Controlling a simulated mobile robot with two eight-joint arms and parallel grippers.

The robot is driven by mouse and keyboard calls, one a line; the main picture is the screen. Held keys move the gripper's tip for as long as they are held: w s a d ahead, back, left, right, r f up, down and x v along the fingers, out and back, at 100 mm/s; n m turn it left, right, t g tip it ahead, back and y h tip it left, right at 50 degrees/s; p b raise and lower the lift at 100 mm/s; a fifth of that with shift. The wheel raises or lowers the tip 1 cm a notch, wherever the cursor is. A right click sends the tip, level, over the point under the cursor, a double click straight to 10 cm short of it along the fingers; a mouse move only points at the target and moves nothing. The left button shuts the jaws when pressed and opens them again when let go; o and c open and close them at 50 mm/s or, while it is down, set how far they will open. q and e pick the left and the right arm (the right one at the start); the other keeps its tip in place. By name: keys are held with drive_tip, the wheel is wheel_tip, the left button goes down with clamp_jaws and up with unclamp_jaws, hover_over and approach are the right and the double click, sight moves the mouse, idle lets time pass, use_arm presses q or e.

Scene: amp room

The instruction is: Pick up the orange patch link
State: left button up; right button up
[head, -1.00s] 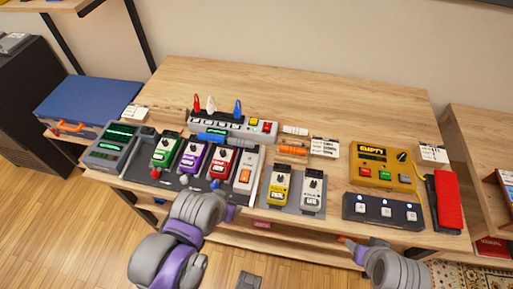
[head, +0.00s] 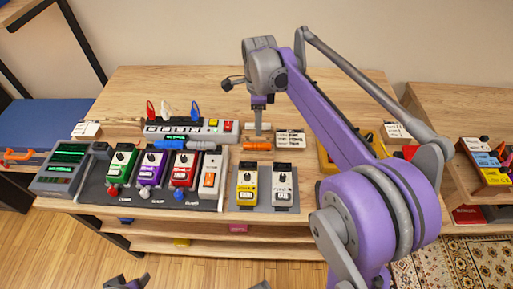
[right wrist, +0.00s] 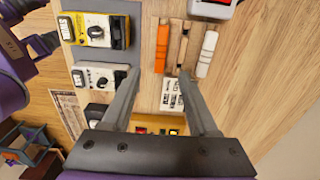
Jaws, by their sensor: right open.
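A white link (right wrist: 207,52) lies beside a bare wooden slot. A yellow pedal (head: 247,186) and a white pedal (head: 284,188) stand close in front. A label card (head: 290,138) lies to the right. A power strip (head: 190,130) with coloured clips stands to the left.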

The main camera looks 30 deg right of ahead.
hover_over(257, 144)
drive_tip(key=f, duration=0.5)
drive_tip(key=shift+s+d, duration=0.2)
drive_tip(key=shift+w+a+f+b, duration=0.1)
drive_tip(key=shift+f+b, duration=0.1)
drive_tip(key=shift+f, duration=1.15)
drive_tip(key=shift+w+a+f+b, duration=0.1)
drive_tip(key=shift+f+b, duration=0.05)
drive_tip(key=shift+f, duration=1.15)
drive_tip(key=shift+f, duration=0.2)
clamp_jaws()
